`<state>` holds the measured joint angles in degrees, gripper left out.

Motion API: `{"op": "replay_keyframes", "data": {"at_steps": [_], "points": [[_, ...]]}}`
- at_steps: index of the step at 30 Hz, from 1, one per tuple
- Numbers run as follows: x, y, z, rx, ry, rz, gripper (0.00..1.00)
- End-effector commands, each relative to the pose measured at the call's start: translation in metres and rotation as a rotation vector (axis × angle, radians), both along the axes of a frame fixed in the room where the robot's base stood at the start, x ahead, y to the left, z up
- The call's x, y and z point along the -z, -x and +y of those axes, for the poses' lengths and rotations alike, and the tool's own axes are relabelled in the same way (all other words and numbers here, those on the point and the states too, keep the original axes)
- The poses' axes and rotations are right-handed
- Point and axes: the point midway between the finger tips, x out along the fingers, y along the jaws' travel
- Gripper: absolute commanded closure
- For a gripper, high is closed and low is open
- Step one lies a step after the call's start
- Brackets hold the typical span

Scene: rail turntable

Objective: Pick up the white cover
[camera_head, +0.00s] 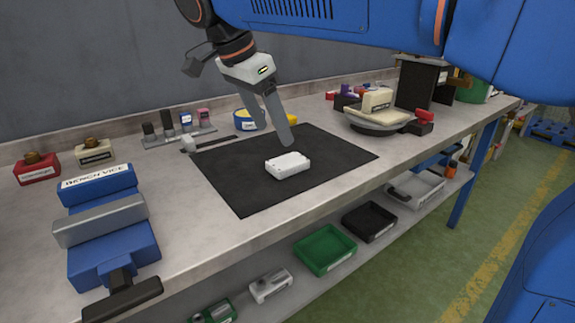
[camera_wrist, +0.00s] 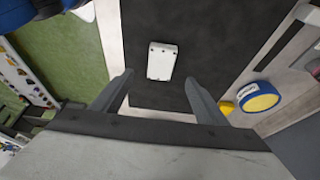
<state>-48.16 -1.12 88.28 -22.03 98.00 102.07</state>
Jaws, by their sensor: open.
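The white cover (camera_head: 288,165) is a small white block-like piece lying flat on the black mat (camera_head: 240,190) on the workbench. It also shows in the wrist view (camera_wrist: 161,61), beyond and between my two fingers. My gripper (camera_head: 281,137) is above the mat, just behind and above the cover in the head view, and does not touch it. In the wrist view my gripper's fingers (camera_wrist: 158,92) are spread apart with nothing between them. The whole top of the cover is visible.
A blue bench vice (camera_head: 110,235) stands at the left front. A round turntable with a beige block (camera_head: 377,100) is to the right of the mat. A blue and yellow tape roll (camera_head: 247,120) sits behind the mat. Green (camera_head: 325,250) and black bins (camera_head: 369,222) are on the lower shelf.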

Motion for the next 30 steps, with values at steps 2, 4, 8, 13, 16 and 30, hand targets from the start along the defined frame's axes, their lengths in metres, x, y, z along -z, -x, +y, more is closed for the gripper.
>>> {"op": "replay_keyframes", "data": {"at_steps": [2, 4, 8, 13, 16, 30], "points": [[0.014, -0.003, -0.005, 0.001, 0.001, 0.002, 0.33], [0.023, -0.005, -0.008, 0.001, 0.001, 0.002, 0.33], [0.036, -0.008, -0.013, 0.001, 0.001, 0.002, 0.33], [0.043, -0.010, -0.015, 0.000, 0.001, 0.001, 0.33], [0.052, -0.013, -0.018, 0.000, 0.001, 0.002, 0.33], [0.088, -0.024, -0.031, -0.001, 0.000, 0.000, 0.33]]}}
